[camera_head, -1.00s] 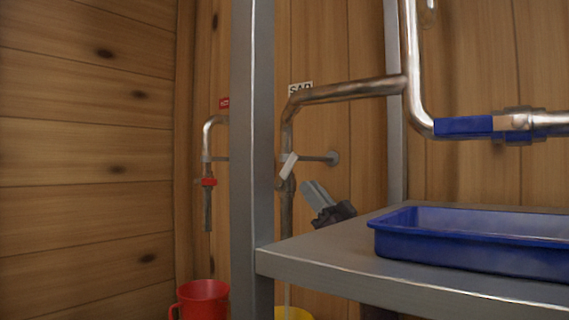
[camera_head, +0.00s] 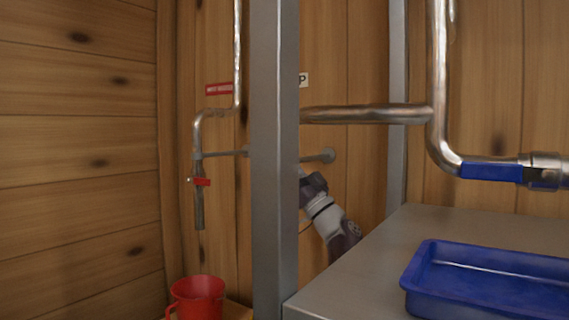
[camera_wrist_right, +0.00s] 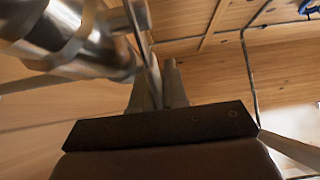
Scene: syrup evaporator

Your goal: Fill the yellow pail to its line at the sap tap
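The sap tap's pipe (camera_head: 365,114) runs left behind the grey post in the head view, and the post hides its spout and handle. My right gripper (camera_head: 313,187) reaches up from the lower right to the sap tap, its tips partly hidden by the post. In the right wrist view, my right gripper's fingers (camera_wrist_right: 158,88) are close together beside a thin plate-like part. A shiny metal fitting (camera_wrist_right: 75,40) is close to them at the upper left. I cannot tell whether they grip anything. The yellow pail is not visible now. My left gripper is out of view.
The grey post (camera_head: 274,160) stands in front of the sap tap. A grey table (camera_head: 375,275) with a blue tray (camera_head: 425,285) fills the lower right. A second tap with a red handle (camera_head: 201,182) is at left, above a red pail (camera_head: 197,297).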

